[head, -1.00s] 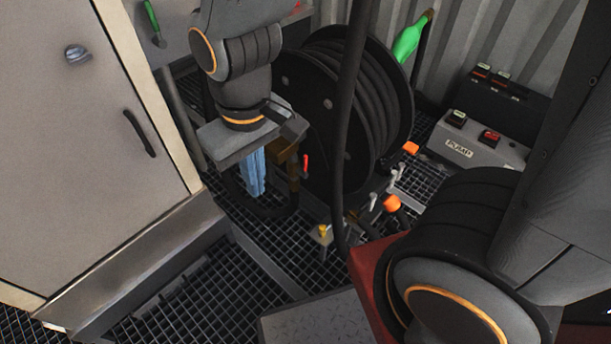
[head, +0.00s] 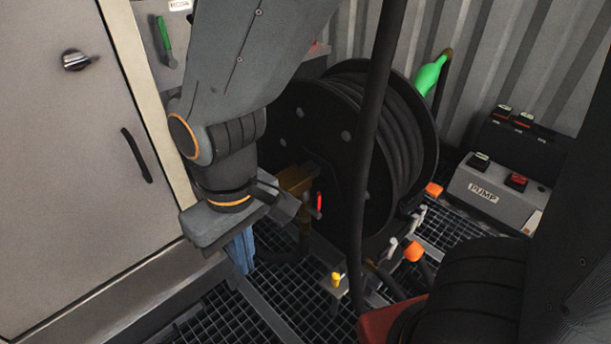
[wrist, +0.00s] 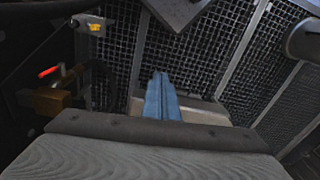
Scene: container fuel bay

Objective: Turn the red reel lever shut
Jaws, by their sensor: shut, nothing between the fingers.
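The red reel lever (head: 319,201) is a small red handle beside a brass-coloured valve body (head: 296,180), at the near side of the black hose reel (head: 310,130). In the head view it stands roughly upright. In the wrist view the red lever (wrist: 48,71) and brass valve (wrist: 50,98) are at the left. My gripper (head: 241,254) has blue fingers pointing down, left of and below the lever in the head view, partly hidden by my wrist. In the wrist view my gripper (wrist: 160,82) is shut and empty over the floor grating, clear of the lever.
A grey cabinet (head: 80,150) with a dark handle stands close at the left. A black hose (head: 375,120) hangs in front of the reel. A yellow-topped fitting (head: 336,280) and orange knobs (head: 413,252) sit low nearby. A pump box (head: 490,195) is at the right.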

